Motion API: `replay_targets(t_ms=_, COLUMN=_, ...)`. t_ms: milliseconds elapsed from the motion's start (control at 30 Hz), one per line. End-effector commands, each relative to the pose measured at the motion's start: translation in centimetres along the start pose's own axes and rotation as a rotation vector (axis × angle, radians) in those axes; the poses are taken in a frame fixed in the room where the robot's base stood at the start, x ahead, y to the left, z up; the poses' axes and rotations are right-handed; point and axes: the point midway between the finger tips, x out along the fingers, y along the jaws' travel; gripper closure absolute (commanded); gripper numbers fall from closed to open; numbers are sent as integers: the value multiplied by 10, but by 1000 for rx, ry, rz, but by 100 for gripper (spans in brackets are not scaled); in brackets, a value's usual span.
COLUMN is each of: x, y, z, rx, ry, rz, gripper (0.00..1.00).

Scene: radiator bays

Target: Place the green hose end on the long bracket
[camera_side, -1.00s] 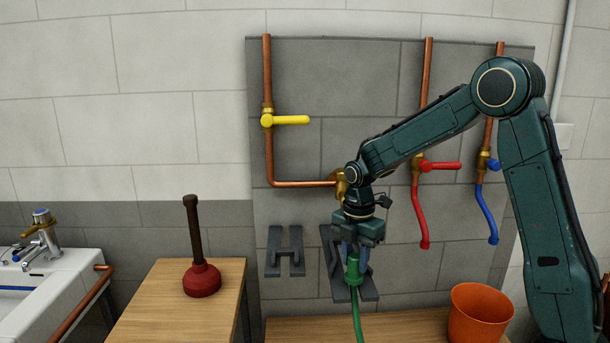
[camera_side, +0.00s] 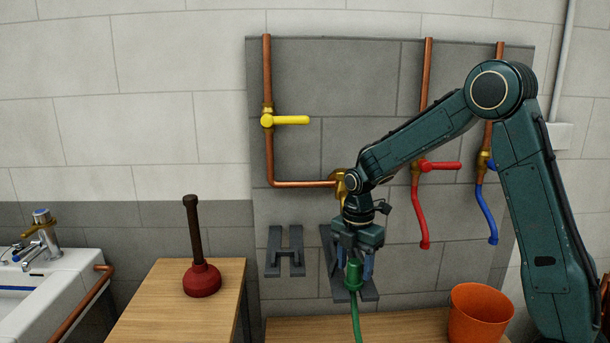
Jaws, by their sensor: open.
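The green hose end (camera_side: 354,275) stands upright at the long bracket (camera_side: 337,290), with its hose (camera_side: 357,325) hanging down below. The long bracket is a dark grey piece on the wall panel, partly hidden behind my gripper and the hose end. My gripper (camera_side: 358,268) points down and is open, with its fingers on either side of the hose end. Whether the fingers touch it, and how fully it sits in the bracket, I cannot tell.
A shorter grey bracket (camera_side: 285,252) is on the panel to the left. An orange bucket (camera_side: 480,314) stands on the wooden bench (camera_side: 400,327) at right. Red (camera_side: 420,215) and blue (camera_side: 485,212) hoses hang from valves. A plunger (camera_side: 202,278) stands on the left table.

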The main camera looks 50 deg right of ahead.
Motion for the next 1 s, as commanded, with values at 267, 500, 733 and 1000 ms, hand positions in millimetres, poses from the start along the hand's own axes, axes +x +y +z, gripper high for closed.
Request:
replay_targets(t_ms=267, x=-11, y=0, z=0, rx=0, ry=0, rz=2, gripper=48)
replay_targets(t_ms=500, x=-41, y=1, z=0, rx=0, ry=-1, rz=5, gripper=48)
replay_targets(t_ms=733, x=-79, y=1, z=0, rx=0, ry=-1, rz=5, gripper=48)
replay_targets(t_ms=1000, x=-114, y=0, z=0, rx=0, ry=-1, rz=3, gripper=48)
